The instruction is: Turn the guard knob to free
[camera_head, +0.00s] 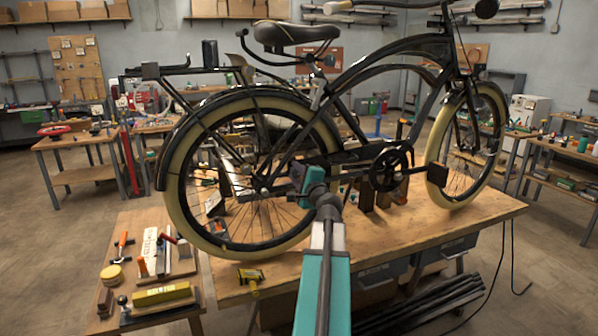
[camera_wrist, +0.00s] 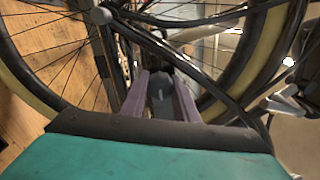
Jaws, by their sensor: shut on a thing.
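A black bicycle with cream tyres (camera_head: 178,165) stands on a wooden workbench (camera_head: 488,208). My arm reaches up to the frame beside the rear wheel, and my wrist hides the gripper's fingertips in the head view. In the wrist view my gripper (camera_wrist: 160,88) has its two purplish fingers closed on a dark grey rounded part (camera_wrist: 160,98), which looks like the guard knob. The part sits between the fingers, close to the frame tubes and the wheel spokes. Its markings and turned position cannot be read.
The crank and chainring (camera_head: 391,166) are just right of my wrist. Spokes and dark frame tubes surround my gripper closely. A small side table (camera_head: 120,226) with tools stands at the lower left. Open floor (camera_head: 60,270) lies left of it.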

